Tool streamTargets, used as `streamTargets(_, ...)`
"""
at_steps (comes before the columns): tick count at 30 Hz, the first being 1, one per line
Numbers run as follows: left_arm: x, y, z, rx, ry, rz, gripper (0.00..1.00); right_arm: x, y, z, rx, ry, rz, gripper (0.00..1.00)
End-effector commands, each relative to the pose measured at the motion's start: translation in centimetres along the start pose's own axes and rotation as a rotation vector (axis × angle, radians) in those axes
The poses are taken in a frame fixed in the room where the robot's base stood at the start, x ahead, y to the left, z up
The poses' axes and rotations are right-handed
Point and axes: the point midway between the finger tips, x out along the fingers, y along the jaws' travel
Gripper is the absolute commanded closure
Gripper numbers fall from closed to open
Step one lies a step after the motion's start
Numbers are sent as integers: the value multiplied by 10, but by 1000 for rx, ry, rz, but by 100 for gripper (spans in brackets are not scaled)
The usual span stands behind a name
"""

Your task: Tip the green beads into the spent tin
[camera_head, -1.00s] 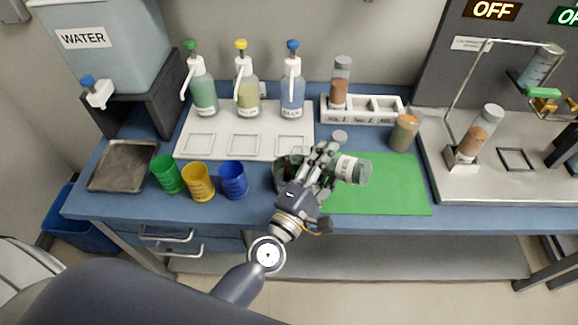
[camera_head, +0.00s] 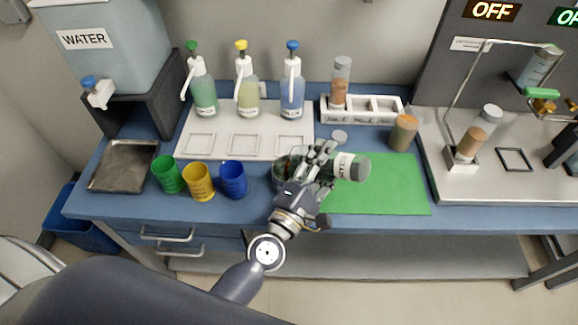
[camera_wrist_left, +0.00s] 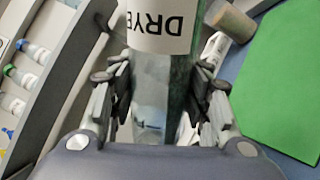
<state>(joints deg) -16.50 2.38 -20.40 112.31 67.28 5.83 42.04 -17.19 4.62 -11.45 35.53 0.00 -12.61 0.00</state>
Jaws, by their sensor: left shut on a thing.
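My left gripper (camera_head: 318,172) is shut on a clear jar (camera_head: 358,169) with a white label. The jar lies tipped over almost on its side, above the bench. In the left wrist view the jar (camera_wrist_left: 160,75) stands between the fingers of my gripper (camera_wrist_left: 160,110), its label reading "DRYE", with a greenish tint along one side. A dark round tin (camera_head: 279,182), probably the spent tin, stands at the left end of the jar, partly hidden by my gripper. I cannot make out separate green beads. My right gripper is not in view.
A green mat (camera_head: 395,190) lies under and right of the jar. Green (camera_head: 168,175), yellow (camera_head: 199,183) and blue (camera_head: 233,181) cups stand to the left. A brown-filled jar (camera_head: 403,134) stands behind the mat. A white rack (camera_head: 385,118) and pump bottles line the back.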

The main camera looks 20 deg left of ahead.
Motion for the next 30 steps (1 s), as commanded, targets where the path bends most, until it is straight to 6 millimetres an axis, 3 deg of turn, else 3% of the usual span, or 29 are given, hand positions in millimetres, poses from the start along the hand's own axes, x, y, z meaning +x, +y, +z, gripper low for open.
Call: streamTargets(30,1,7,-1,-60,9,1,89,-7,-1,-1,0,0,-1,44)
